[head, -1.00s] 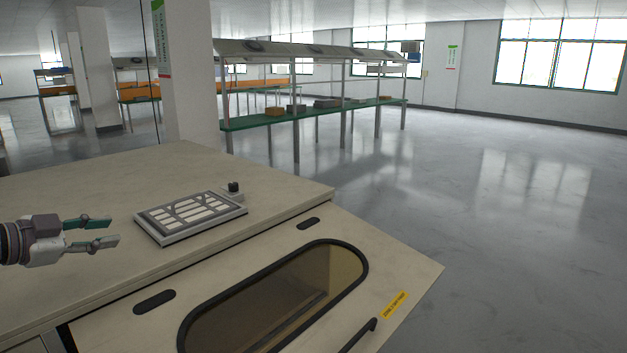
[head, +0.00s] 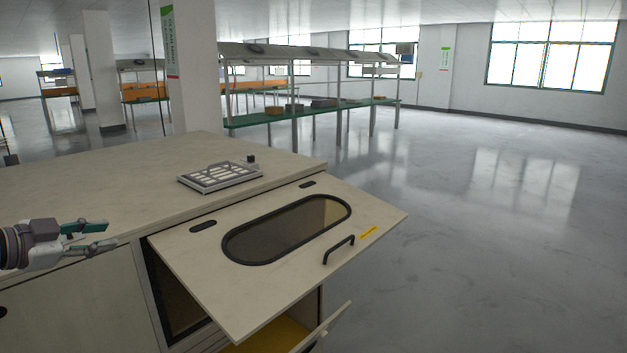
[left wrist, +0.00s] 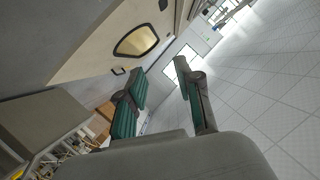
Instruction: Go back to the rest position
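My left gripper (head: 98,238) is at the left edge of the head view, in front of the cabinet (head: 70,292). Its two fingers are apart with nothing between them. In the left wrist view my left gripper (left wrist: 160,88) also shows open and empty, with green pads on its fingers. My right gripper is in neither view.
The cabinet's windowed door panel (head: 190,262) stands tilted out, with a black handle (head: 339,250). Below it a lower opening shows a yellow surface (head: 270,338). A grey slotted tray (head: 220,177) lies on top. Open floor (head: 480,220) spreads to the right.

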